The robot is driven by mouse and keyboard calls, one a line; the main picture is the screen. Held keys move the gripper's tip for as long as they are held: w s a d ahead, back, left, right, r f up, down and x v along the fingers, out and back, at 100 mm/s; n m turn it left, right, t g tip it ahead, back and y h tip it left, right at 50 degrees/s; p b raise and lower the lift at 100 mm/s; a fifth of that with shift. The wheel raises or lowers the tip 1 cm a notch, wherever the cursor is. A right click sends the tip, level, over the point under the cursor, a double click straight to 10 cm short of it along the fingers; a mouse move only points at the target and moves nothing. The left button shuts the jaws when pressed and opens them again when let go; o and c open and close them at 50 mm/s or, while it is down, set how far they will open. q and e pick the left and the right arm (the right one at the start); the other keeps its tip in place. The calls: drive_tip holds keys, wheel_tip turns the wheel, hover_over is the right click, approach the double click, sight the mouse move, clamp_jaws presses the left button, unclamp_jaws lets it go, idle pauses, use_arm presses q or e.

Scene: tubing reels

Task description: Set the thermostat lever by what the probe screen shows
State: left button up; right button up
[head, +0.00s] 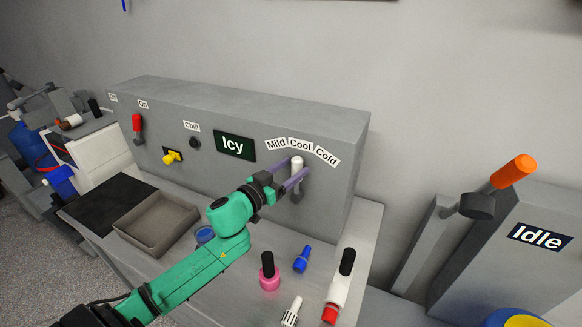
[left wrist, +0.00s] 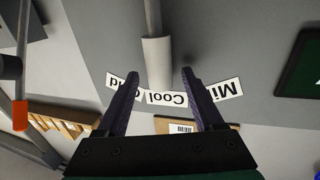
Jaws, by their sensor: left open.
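The probe screen (head: 236,146) on the grey panel reads "Icy". To its right are the labels "Mild", "Cool" and "Cold" (head: 302,145) in an arc. The thermostat lever has a white handle (head: 297,170) that points up at the "Cool" label. My left gripper (head: 292,180) is open, with its purple fingers on either side of the handle. In the left wrist view, upside down, the white handle (left wrist: 157,62) stands between the spread fingers (left wrist: 155,88), apart from both. My right gripper is not in view.
A red-handled lever (head: 137,123), a yellow switch (head: 171,157) and a dark "Chill" knob (head: 194,143) sit on the panel's left. A tray (head: 157,243) and several bottles, including a pink one (head: 269,278), stand on the bench. An orange-handled lever (head: 513,171) stands at right by an "Idle" sign.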

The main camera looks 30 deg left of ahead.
use_arm(q)
drive_tip(key=shift+w+d, duration=0.1)
drive_tip(key=shift+w, duration=0.05)
clamp_jaws()
idle(1.3)
